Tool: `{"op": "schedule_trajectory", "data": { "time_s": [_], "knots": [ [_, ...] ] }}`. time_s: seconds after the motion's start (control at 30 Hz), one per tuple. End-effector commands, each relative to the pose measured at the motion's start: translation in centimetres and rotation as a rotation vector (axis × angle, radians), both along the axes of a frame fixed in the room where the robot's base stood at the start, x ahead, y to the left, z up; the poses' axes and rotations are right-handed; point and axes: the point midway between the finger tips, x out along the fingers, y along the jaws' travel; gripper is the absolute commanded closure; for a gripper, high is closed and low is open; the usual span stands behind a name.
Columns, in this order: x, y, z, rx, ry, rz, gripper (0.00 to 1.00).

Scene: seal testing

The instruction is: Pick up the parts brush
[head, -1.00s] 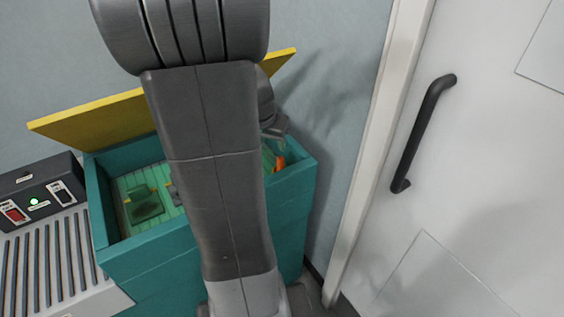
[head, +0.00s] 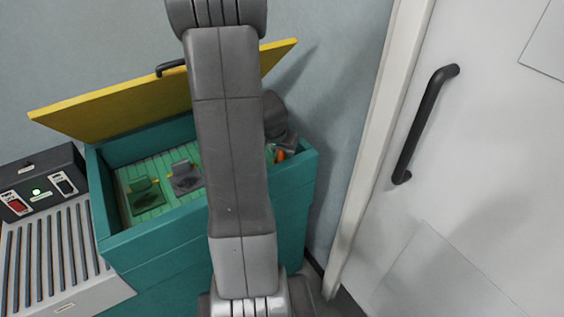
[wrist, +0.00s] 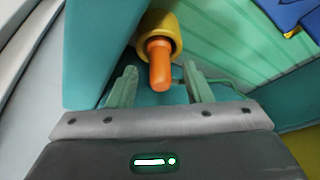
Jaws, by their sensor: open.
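The parts brush appears to be the piece with an orange handle (wrist: 160,68) in the wrist view; its handle sticks out of a round yellow part (wrist: 159,28). Whether the yellow part is a holder or the brush's own body I cannot tell. In the head view only a small orange bit (head: 280,156) shows, inside the right end of the teal bin (head: 150,243). My gripper (wrist: 161,72) is open, with one green finger on each side of the orange handle's end. No contact is visible. My arm hides much of the bin in the head view.
The bin's yellow lid (head: 120,112) stands open at the back. Green and grey fixtures (head: 185,180) are inside the bin. A slatted unit with a control box (head: 40,185) is at the left. A white door with a black handle (head: 425,120) is at the right.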

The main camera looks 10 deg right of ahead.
Motion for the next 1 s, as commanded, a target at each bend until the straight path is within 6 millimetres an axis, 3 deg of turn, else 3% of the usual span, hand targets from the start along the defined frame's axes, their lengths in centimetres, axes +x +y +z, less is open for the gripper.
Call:
{"op": "schedule_trajectory", "data": {
  "time_s": [0.13, 0.43, 0.67, 1.0],
  "knots": [
    [0.5, -0.3, -1.6, -0.001, 0.001, 0.001, 0.55],
    [0.7, -0.4, -1.8, -0.001, -0.001, 0.001, 0.55],
    [0.7, -0.4, -1.8, -0.001, -0.001, 0.001, 0.98],
    [0.6, -0.4, -1.8, -0.001, -0.001, 0.001, 1.0]
  ]
}}
